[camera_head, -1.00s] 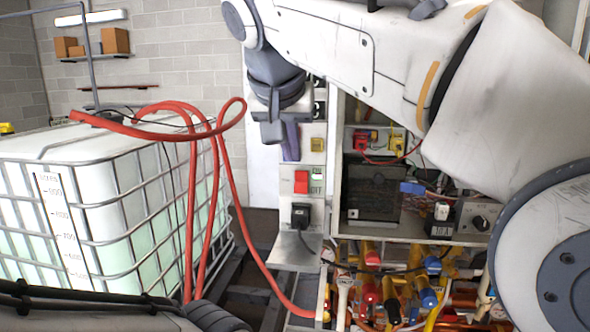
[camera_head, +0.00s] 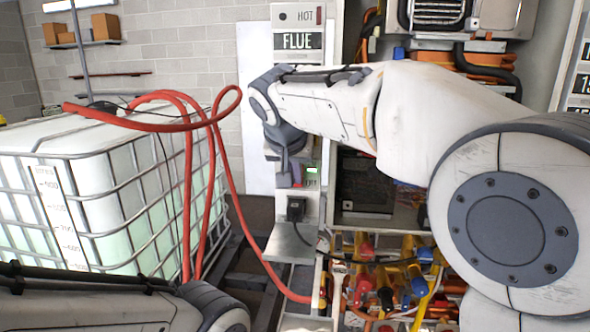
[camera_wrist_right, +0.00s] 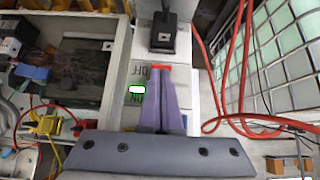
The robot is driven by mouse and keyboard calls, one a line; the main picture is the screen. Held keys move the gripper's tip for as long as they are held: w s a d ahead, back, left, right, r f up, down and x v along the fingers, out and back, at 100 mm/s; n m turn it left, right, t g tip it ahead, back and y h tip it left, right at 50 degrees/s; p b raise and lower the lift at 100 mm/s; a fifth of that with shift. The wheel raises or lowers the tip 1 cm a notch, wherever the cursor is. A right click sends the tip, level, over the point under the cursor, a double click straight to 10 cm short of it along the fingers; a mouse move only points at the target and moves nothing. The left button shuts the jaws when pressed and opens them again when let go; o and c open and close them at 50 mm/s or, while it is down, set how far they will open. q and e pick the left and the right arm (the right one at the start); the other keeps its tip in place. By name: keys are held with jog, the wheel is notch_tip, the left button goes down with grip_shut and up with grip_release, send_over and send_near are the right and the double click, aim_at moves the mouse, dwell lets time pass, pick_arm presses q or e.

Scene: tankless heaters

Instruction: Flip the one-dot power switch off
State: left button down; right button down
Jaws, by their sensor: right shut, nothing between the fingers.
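The power switch is a red rocker on a pale panel, mostly covered by my right gripper. A red strip of the rocker (camera_wrist_right: 161,67) shows at the fingertips in the wrist view. Beside it are an OFF label (camera_wrist_right: 138,71), a lit green indicator (camera_wrist_right: 137,89) and an ON label (camera_wrist_right: 137,99). My right gripper (camera_wrist_right: 160,70) is shut and empty, its purple fingers over the rocker; whether they touch it is unclear. In the head view the gripper (camera_head: 284,178) is in front of the panel. Dots on the switch cannot be made out. My left gripper is out of view.
A black plug (camera_head: 296,209) sits below the switch, above a metal shelf (camera_head: 292,243). A red hose (camera_head: 236,185) loops left of the panel near a caged white tank (camera_head: 100,200). An open cabinet (camera_head: 365,185) and cluttered tools (camera_head: 385,275) lie right.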

jog(key=shift+w+d+f, duration=0.1)
jog(key=shift+w+f, duration=0.25)
jog(key=shift+w, duration=0.3)
jog(key=f+b, duration=0.1)
jog(key=b, duration=0.2)
jog(key=shift+w+f+t, duration=0.1)
jog(key=shift+t, duration=0.3)
jog(key=shift+w+r, duration=0.1)
jog(key=shift+r, duration=0.35)
jog(key=shift+r+p, duration=0.7)
jog(key=shift+r, duration=0.3)
